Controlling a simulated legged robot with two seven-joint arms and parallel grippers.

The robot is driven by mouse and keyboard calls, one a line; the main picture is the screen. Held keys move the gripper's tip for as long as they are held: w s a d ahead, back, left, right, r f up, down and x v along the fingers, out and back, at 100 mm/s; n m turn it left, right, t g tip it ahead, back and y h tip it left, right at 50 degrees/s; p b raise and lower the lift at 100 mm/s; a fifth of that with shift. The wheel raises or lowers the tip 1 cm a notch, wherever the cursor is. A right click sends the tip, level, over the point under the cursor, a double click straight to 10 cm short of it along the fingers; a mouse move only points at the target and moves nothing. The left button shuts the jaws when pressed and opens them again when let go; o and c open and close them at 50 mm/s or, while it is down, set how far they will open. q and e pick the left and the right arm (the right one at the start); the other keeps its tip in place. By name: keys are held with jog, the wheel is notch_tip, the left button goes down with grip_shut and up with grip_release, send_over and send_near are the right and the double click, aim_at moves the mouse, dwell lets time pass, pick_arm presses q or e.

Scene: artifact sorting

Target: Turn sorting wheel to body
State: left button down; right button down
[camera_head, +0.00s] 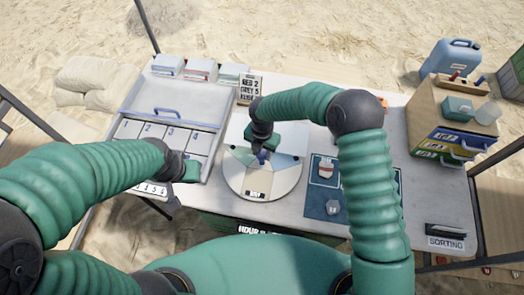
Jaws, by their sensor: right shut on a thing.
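The sorting wheel (281,184) is a round, pale disc with colored sectors on the white table. A dark label with a pale piece shows on its near sector. My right gripper (262,157) points down at the wheel's middle, shut on what seems to be the wheel's blue center knob. The grip itself is mostly hidden by the gripper. My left gripper (190,175) is to the left of the wheel, over the right edge of the numbered tray. Its fingers are too small and hidden to judge.
The numbered tray (215,105) with a blue handle is at left. A blue mat (317,205) with small pieces lies right of the wheel. Drawers (434,137), a blue jug (450,60) and a sorting sign (445,242) stand at right. A number sign (249,88) stands behind.

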jog(key=shift+w+r, duration=0.1)
jog(key=shift+w, duration=0.1)
jog(key=c, duration=1.1)
grip_release()
jog(key=shift+o, duration=1)
jog(key=shift+s, duration=0.1)
notch_tip(320, 180, up, 17)
jog(key=shift+f+b, duration=0.2)
jog(key=shift+b, duration=0.1)
